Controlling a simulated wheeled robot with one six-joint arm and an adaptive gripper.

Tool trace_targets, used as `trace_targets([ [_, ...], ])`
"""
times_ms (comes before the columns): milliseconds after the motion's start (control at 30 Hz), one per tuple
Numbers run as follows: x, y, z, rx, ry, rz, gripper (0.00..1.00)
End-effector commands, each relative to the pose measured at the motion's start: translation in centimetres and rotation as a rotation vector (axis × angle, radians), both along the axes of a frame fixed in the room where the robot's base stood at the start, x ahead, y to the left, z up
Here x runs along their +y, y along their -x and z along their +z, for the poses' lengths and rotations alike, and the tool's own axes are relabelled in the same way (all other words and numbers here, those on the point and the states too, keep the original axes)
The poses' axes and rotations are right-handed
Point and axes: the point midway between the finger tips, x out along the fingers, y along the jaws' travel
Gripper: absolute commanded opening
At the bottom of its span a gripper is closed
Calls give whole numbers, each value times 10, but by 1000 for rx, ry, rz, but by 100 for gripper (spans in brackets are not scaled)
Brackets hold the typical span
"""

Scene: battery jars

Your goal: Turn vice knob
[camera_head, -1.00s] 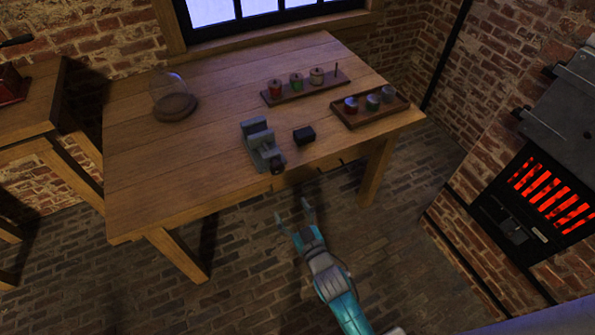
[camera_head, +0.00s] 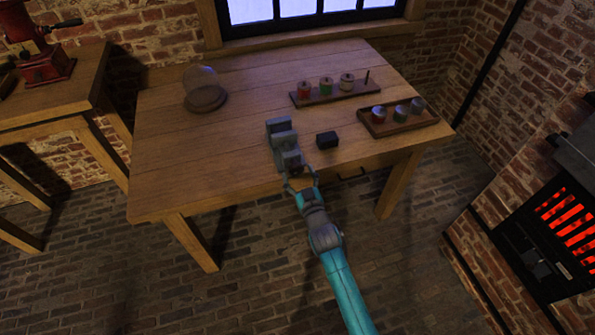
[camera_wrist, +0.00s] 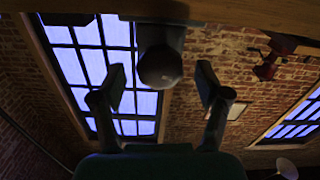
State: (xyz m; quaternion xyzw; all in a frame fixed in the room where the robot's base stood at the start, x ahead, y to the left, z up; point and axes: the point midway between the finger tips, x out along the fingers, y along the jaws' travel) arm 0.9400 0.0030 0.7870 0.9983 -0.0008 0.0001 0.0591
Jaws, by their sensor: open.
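The grey vice (camera_head: 284,145) stands at the front edge of the wooden table in the head view. Its dark round knob (camera_wrist: 160,66) shows in the wrist view, between and just beyond my two fingertips. My gripper (camera_head: 300,180) is at the front end of the vice in the head view. It is open, with one finger on each side of the knob in the wrist view (camera_wrist: 160,82). I cannot tell whether a finger touches the knob. In the head view the knob is mostly hidden by my gripper.
A small black block (camera_head: 327,140) lies right of the vice. A rack of jars (camera_head: 335,93) and a tray of jars (camera_head: 398,123) stand farther right. The table's (camera_head: 190,150) left front is clear. A glowing furnace (camera_head: 545,235) stands at the right.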

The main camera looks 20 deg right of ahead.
Motion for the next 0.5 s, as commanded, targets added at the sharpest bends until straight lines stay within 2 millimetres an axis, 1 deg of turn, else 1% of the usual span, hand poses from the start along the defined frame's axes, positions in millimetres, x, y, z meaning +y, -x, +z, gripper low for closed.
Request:
trace_targets([
  [33,0,-5,0,-1,0,0,75],
  [100,0,-10,0,0,0,0,75],
  [200,0,-14,0,0,0,0,75],
  [500,0,-15,0,0,0,0,75],
])
